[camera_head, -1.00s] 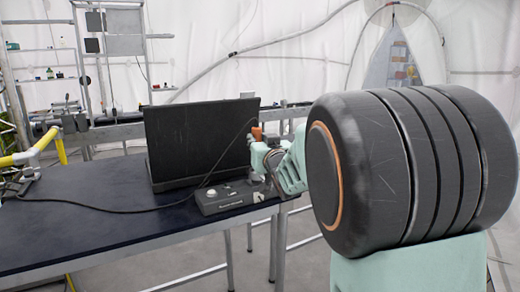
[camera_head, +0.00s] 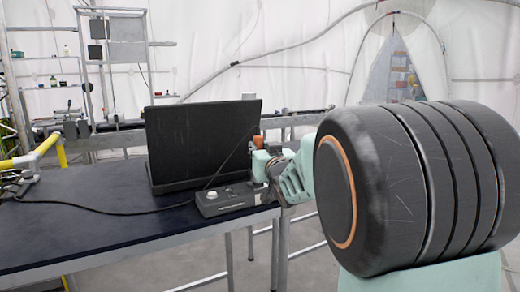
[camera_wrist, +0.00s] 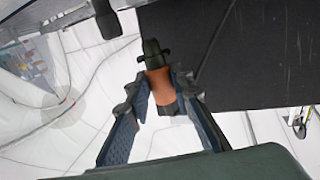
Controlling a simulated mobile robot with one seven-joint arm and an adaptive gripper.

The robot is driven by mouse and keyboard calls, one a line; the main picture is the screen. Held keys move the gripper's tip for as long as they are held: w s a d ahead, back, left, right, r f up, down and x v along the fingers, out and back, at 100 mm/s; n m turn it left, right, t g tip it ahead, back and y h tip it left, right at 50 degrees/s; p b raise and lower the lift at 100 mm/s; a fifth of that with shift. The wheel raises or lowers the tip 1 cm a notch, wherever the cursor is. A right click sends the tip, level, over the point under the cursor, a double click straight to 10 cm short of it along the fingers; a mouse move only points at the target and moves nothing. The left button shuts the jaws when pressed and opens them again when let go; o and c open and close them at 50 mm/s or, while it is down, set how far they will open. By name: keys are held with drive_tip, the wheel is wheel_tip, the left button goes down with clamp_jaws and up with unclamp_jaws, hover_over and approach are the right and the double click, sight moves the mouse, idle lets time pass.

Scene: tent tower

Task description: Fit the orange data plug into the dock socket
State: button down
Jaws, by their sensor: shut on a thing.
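The orange data plug (camera_head: 257,141) is held upright by my gripper (camera_head: 261,156), right of the black screen and above the table's right end. In the wrist view the plug's orange body (camera_wrist: 160,86) is clamped between both fingers of my gripper (camera_wrist: 161,92), with a dark end (camera_wrist: 151,50) extending beyond them. A grey dock box (camera_head: 228,199) with a white knob lies on the table below and left of my gripper. The plug is apart from the box. I cannot make out the socket opening.
A large black screen or case (camera_head: 198,140) stands behind the dock box, close to my gripper. A dark cable (camera_head: 110,211) runs across the blue-black table (camera_head: 90,235). A yellow pipe (camera_head: 48,146) is at the far left. The table's front left is clear.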

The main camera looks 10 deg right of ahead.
drive_tip(key=shift+f+b, duration=1.35)
drive_tip(key=shift+f, duration=0.35)
drive_tip(key=shift+b, duration=0.9)
idle(0.5)
drive_tip(key=shift+f, duration=0.2)
drive_tip(key=shift+f+b, duration=0.35)
drive_tip(key=shift+b, duration=0.2)
drive_tip(key=shift+f+b, duration=0.5)
drive_tip(key=shift+r, duration=0.1)
drive_tip(key=shift+r, duration=0.45)
